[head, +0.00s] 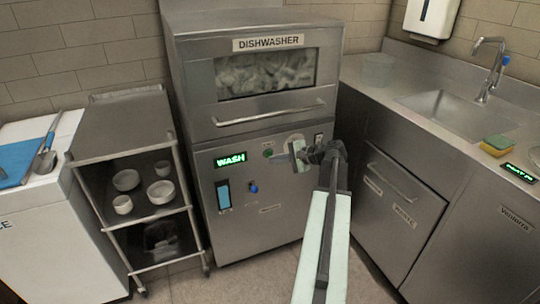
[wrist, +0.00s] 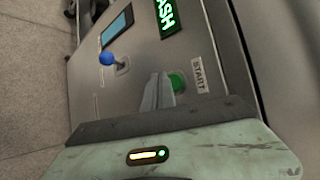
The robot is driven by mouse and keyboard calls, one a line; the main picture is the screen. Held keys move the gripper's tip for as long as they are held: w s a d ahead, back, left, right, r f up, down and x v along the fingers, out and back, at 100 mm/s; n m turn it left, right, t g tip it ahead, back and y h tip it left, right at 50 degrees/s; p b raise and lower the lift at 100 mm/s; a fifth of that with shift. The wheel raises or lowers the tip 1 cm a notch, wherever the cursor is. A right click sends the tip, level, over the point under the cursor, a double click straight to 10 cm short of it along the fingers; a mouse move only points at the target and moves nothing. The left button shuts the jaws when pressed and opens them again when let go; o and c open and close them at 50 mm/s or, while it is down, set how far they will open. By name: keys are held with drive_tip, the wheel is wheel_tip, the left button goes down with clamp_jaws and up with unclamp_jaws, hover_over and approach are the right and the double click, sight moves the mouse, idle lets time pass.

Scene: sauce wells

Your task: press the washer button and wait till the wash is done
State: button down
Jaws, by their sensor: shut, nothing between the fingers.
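The steel dishwasher (head: 230,130) stands in the middle of the head view, its door closed with a window above the handle. A lit green WASH display (head: 230,160) is on its lower front; it also shows in the wrist view (wrist: 167,18). The round green button (head: 268,153) sits right of the display; in the wrist view the button (wrist: 178,82) is beside a START label (wrist: 199,75). My gripper (head: 280,157) is shut and empty, just right of the button in the head view. In the wrist view its fingertips (wrist: 158,78) partly overlap the button's edge; I cannot tell whether they touch.
A blue knob or lever (head: 253,188) and a blue panel (head: 223,194) are lower on the dishwasher front. A steel rack (head: 125,125) with bowls stands left. A counter with a sink (head: 450,110), sponge (head: 497,145) and drawers is at right. The floor in front is clear.

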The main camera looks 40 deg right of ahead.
drive_tip(key=s, duration=0.1)
drive_tip(key=s+a, duration=0.1)
drive_tip(key=s, duration=0.1)
drive_tip(key=s+a, duration=0.1)
drive_tip(key=shift+s, duration=0.3)
idle(0.8)
